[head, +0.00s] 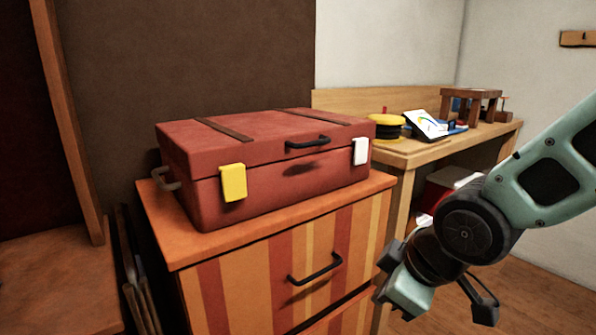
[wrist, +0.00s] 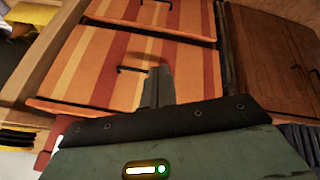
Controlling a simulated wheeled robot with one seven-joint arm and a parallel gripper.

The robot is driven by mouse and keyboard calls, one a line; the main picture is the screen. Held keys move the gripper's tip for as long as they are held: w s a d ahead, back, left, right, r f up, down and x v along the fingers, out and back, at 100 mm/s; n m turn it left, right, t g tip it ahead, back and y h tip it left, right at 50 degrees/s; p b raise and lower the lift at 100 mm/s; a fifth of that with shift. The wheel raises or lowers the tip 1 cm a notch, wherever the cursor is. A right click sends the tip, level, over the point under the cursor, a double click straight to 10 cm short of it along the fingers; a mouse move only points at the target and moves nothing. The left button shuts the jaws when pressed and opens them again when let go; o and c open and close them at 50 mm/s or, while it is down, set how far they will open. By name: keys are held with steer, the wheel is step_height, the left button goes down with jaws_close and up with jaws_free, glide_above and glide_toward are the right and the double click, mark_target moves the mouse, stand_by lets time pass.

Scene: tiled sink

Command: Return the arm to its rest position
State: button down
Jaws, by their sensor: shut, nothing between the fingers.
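My gripper (wrist: 160,75) shows in the wrist view as dark fingers held together, with nothing between them. In the head view my arm (head: 548,165) reaches in from the right edge and bends down at a dark joint, its lower end beside the right side of the striped cabinet. The fingertips are hard to make out there. My gripper is apart from the red suitcase (head: 250,150), which lies closed on top of the cabinet.
The striped cabinet (head: 225,290) has dark drawer handles; its drawer fronts also show in the wrist view (wrist: 95,50). A wooden desk (head: 420,150) with a yellow round object (head: 384,127) and a small stool (head: 468,95) stands behind. Wooden floor (head: 530,290) is open at the lower right.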

steer(key=s+m+g+h, duration=0.2)
steer(key=s+m+g, duration=0.25)
steer(key=s, duration=1.05)
step_height(320, 180, up, 24)
steer(key=p, duration=2.4)
steer(key=shift+s+d+p, duration=0.35)
steer(key=shift+d, duration=0.1)
